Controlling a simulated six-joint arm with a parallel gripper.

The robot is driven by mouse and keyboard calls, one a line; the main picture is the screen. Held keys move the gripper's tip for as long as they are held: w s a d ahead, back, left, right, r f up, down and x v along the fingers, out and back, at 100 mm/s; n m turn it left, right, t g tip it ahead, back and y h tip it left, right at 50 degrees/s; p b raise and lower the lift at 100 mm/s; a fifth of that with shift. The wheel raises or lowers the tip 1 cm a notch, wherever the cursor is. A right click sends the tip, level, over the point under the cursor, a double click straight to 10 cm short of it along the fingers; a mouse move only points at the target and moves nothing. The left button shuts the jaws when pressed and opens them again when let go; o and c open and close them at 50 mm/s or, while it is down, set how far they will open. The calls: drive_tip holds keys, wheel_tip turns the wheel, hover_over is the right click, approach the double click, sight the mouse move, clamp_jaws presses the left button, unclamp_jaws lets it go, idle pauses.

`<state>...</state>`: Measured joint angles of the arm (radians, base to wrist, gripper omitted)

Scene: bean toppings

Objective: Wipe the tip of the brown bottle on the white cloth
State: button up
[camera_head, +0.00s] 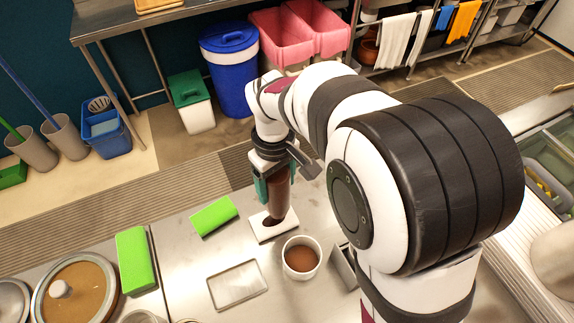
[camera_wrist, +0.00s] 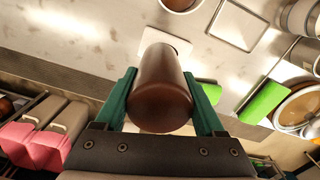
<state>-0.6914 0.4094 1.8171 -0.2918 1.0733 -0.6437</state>
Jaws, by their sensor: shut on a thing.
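The brown bottle (camera_head: 281,190) is in my gripper (camera_head: 272,186), between its green fingers, with its lower end down at the white cloth (camera_head: 259,236). In the wrist view my gripper (camera_wrist: 160,100) is shut around the brown bottle (camera_wrist: 161,85), whose broad end faces the camera. The white cloth (camera_wrist: 152,37) shows beyond the bottle's far end. A dark brown patch lies on the cloth below the bottle; I cannot tell whether it is the bottle's tip, a smear or shadow. The tip's contact with the cloth is hidden.
A white cup of brown content (camera_head: 301,258) stands just right of the cloth. An empty shallow tray (camera_head: 237,284) lies in front. Green blocks (camera_head: 214,216) lie to the left, near a lidded round pot (camera_head: 80,292). Bare steel counter (camera_head: 185,260) lies between them.

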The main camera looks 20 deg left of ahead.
drive_tip(key=shift+s+a, duration=1.35)
drive_tip(key=shift+s, duration=0.05)
drive_tip(key=shift+r, duration=3.05)
drive_tip(key=w+d+r+m, duration=0.3)
drive_tip(key=d+r+m, duration=0.1)
drive_tip(key=d, duration=0.5)
drive_tip(key=w+d+r+m, duration=0.4)
drive_tip(key=d, duration=0.5)
drive_tip(key=w+d+r+m, duration=0.4)
drive_tip(key=d, duration=0.5)
drive_tip(key=shift+d, duration=0.2)
